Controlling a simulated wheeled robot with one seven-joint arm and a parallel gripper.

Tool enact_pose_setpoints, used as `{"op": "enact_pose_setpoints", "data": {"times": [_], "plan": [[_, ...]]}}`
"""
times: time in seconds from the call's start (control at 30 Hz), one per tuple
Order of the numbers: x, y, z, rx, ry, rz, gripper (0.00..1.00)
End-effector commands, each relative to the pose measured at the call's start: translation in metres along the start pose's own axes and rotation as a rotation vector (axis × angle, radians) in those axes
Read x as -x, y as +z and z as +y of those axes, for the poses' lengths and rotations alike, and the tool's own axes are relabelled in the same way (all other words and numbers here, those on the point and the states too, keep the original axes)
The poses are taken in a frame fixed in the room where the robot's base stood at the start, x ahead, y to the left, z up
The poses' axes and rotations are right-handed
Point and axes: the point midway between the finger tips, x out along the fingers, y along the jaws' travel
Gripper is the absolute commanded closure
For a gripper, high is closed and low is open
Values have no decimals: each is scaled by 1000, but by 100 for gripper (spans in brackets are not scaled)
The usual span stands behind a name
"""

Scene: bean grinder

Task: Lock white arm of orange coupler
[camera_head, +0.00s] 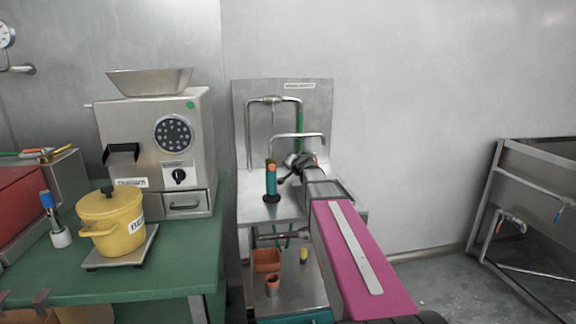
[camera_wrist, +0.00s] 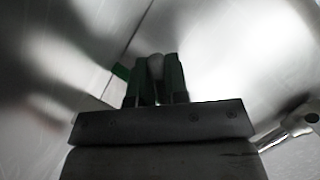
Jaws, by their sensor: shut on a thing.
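My gripper (camera_wrist: 156,85) is shut on a small pale, rounded piece (camera_wrist: 156,66) between its dark green fingers. It looks like the white arm, but the view is dark and I cannot be sure. In the head view my gripper (camera_head: 288,172) is over the sink stand, just right of a teal cylinder with an orange top (camera_head: 270,178). I cannot make out the orange coupler clearly. My gripper and arm cover part of the stand, and the white arm's angle cannot be told.
The steel sink stand (camera_head: 252,212) has a bent tap pipe (camera_head: 248,115) and a green hose (camera_head: 299,117). A grinder (camera_head: 155,150) and a yellow pot (camera_head: 112,220) stand on the green table (camera_head: 170,265) at left. A steel frame (camera_head: 535,165) is at far right.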

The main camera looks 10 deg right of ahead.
Motion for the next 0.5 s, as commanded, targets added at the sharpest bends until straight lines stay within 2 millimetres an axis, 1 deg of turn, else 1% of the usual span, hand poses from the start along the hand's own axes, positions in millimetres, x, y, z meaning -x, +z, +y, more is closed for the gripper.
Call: {"op": "enact_pose_setpoints", "data": {"times": [0.27,0.3,0.33,0.37,0.5], "plan": [[0,1,1,6,3,-3,100],[0,1,0,6,2,-3,76],[0,1,0,6,2,-3,66],[0,1,0,6,2,-3,60],[0,0,0,5,2,-2,60]]}}
